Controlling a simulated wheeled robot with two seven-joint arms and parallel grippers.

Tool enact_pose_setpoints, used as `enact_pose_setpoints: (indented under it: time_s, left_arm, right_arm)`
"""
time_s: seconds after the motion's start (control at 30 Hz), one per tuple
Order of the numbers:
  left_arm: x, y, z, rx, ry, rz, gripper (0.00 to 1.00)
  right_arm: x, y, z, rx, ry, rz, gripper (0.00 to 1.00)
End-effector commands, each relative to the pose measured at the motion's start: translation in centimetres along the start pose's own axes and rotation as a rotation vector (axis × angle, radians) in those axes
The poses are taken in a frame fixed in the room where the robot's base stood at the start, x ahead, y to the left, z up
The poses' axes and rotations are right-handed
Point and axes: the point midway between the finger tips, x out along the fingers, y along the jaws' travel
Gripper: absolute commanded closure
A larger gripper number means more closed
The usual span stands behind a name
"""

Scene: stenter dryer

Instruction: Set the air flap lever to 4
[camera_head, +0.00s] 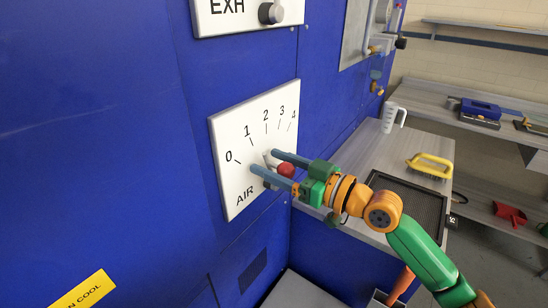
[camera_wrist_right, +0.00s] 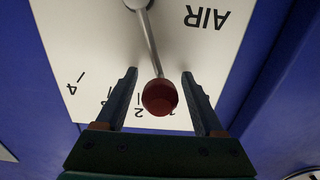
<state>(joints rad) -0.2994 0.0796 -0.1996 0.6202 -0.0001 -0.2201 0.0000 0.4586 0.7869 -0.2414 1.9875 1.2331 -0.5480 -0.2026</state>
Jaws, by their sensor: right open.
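The white AIR dial plate (camera_head: 240,185) is on the blue machine wall, with marks 0 to 4. Its lever is a grey metal rod (camera_wrist_right: 149,45) with a red ball knob (camera_head: 286,170). In the right wrist view the plate appears upside down, and the red knob (camera_wrist_right: 160,97) covers part of the scale beside the 2. The exact setting cannot be told. My right gripper (camera_head: 263,161) is open at the plate, its fingers on either side of the lever. In the wrist view, gaps show between the knob and both fingers (camera_wrist_right: 159,74). My left gripper is not in view.
An EXH plate with a dark knob (camera_head: 271,13) is above the dial. Shelves stand behind. The wall left of the dial is clear.

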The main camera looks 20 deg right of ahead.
Motion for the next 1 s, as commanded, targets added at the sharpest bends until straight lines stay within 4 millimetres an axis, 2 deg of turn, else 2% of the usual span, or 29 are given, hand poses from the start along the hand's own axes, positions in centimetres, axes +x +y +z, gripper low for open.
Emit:
enact_pose_setpoints:
  time_s: [0.13,0.17,0.4,1.0]
  left_arm:
    - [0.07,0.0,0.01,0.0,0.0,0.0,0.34]
    - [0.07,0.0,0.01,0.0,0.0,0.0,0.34]
    - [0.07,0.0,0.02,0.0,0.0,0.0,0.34]
    - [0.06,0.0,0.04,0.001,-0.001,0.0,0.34]
  right_arm:
    - [-0.01,0.0,0.07,0.0,0.0,0.0,0.3]
    - [-0.02,0.0,0.08,0.0,0.0,0.0,0.35]
    - [-0.04,0.01,0.07,0.0,0.0,0.0,1.0]
    - [-0.05,0.01,0.06,0.001,0.0,0.0,1.0]
